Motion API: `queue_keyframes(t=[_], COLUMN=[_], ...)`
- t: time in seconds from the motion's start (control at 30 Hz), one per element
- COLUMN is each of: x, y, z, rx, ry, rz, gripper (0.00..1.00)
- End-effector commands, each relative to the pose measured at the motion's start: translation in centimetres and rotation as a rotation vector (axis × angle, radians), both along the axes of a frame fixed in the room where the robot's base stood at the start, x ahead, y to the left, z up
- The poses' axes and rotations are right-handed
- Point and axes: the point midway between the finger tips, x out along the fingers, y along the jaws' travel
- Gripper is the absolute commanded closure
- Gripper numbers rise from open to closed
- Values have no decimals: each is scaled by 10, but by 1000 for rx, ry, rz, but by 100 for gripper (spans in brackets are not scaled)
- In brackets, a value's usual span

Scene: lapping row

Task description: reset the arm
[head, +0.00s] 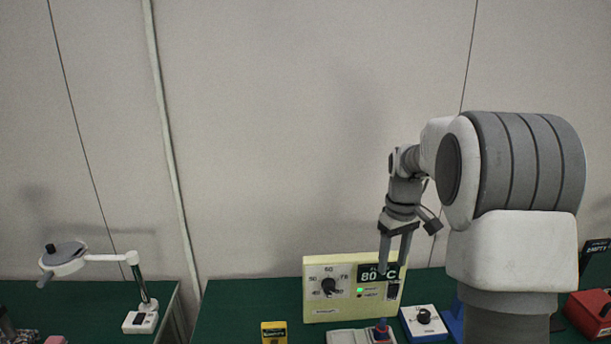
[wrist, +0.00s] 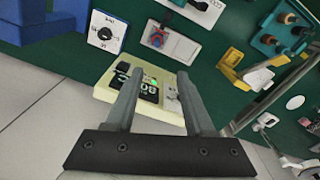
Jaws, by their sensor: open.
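My gripper (head: 393,266) points down in the head view, with its two fingers apart and nothing between them. It hangs in front of the right part of a cream control box (head: 325,306) that has a dial, a display reading 80 and a lit green lamp. The wrist view shows the open fingers (wrist: 158,88) with the box (wrist: 108,90) and its display beyond them. I cannot tell whether the fingers touch the box. My arm bends down from the right side of the head view.
A white box with a black knob (head: 424,322) and a grey base with a red and blue part (head: 380,332) stand close by. A yellow block (head: 273,332) is to the left, a red box (head: 590,312) far right. A lamp-like white arm (head: 105,257) stands on the left bench. A wall is behind.

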Motion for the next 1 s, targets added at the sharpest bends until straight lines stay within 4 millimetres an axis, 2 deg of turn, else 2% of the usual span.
queue_keyframes(t=[0.03, 0.2, 0.5, 0.73, 1.0], x=[-7, -43, -119, -181, -245], y=[6, 26, 59, 79, 95], z=[13, 53, 101, 114, 108], rx=[-2, -5, 7, 29, 67], ry=[-20, -90, -218, -314, -416], rz=[-8, -60, -152, -221, -294], gripper=[46, 46, 46, 46, 46])
